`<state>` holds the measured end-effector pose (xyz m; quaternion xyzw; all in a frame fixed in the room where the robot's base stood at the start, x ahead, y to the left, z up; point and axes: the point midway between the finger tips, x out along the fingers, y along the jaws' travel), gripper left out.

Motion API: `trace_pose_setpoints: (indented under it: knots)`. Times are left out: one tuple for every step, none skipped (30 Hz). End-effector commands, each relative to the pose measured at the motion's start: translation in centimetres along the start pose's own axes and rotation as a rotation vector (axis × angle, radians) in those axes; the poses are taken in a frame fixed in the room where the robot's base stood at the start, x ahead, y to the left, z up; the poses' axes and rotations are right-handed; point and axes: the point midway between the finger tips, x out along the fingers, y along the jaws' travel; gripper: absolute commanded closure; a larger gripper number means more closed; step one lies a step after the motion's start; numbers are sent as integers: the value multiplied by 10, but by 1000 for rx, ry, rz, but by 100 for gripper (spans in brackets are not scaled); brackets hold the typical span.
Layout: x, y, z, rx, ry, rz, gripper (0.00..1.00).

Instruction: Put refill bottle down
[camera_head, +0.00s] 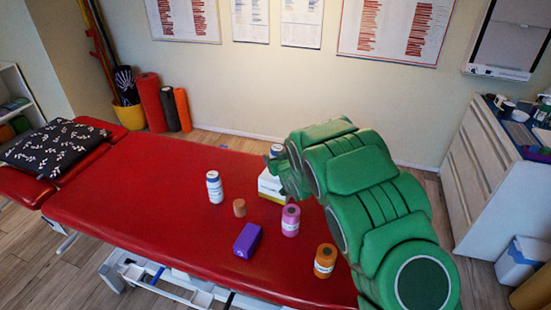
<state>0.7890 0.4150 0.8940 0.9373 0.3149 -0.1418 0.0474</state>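My green gripper (284,172) is over the red treatment table, at the end of my arm coming from the right. The top of a pale bottle (276,150) with a bluish-white cap shows right at the gripper; the gripper hides most of its body. I cannot see the fingertips clearly, or whether they close on this bottle. A white and yellow box (270,185) is just below and left of the gripper, partly covered by it. No label tells me which bottle is the refill bottle.
On the red table (130,200) stand a white bottle (214,187), a small brown cylinder (239,208), a purple box (247,240), a pink bottle (291,220) and an orange bottle (325,262). A patterned pillow (54,148) lies at the left end. The table's left-middle part is clear.

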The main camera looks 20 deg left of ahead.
Motion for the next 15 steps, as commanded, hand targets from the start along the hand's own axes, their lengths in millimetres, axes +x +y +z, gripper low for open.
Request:
trace_pose_setpoints:
  knots:
    - [0,0,-1,0,2,0,74]
    - [0,0,-1,0,2,0,74]
    - [0,0,-1,0,2,0,74]
    - [0,0,-1,0,2,0,74]
    - [0,0,-1,0,2,0,74]
    - [0,0,-1,0,2,0,74]
    - [0,0,0,0,2,0,74]
    - [0,0,0,0,1,0,74]
    - [1,0,2,0,1,-1,74]
    - [1,0,2,0,1,-1,74]
    - [1,0,2,0,1,-1,30]
    - [1,0,2,0,1,-1,24]
    - [1,0,2,0,1,-1,19]
    - [1,0,2,0,1,-1,15]
    - [1,0,2,0,1,-1,9]
